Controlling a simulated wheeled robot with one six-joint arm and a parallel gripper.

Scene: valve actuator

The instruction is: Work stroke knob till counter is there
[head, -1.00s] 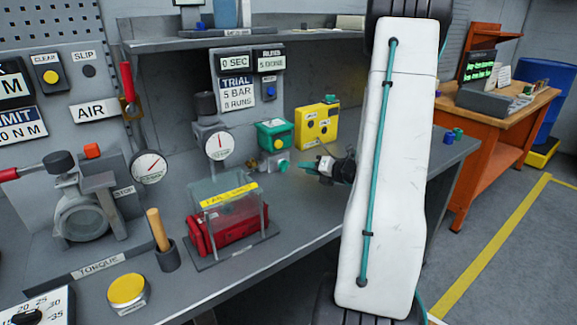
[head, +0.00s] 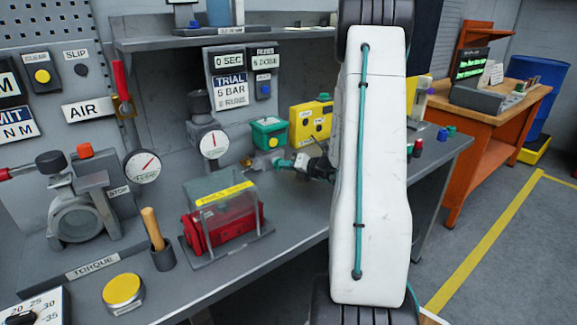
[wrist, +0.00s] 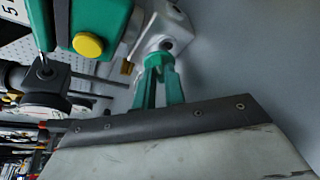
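My gripper (head: 283,163) has its teal fingertips at the small silver valve block (head: 262,158) below the green box (head: 268,132). In the wrist view the fingers (wrist: 158,72) reach the face of that block (wrist: 160,32). A teal knob on the block, seen a second ago, now merges with the same-coloured fingertips. I cannot tell whether they are shut on it. No stroke label is readable. The counter display (head: 264,61) under the RUNS label seems to read 5 DONE, blurred. The trial card (head: 231,91) reads 5 BAR and seemingly 8 RUNS.
A yellow box (head: 310,122) stands close right of the green box, whose yellow button (wrist: 88,45) is near my fingers. A gauge (head: 213,144) stands left. A clear-covered red actuator (head: 225,222) is in front. Small coloured caps (head: 442,134) lie right of my arm.

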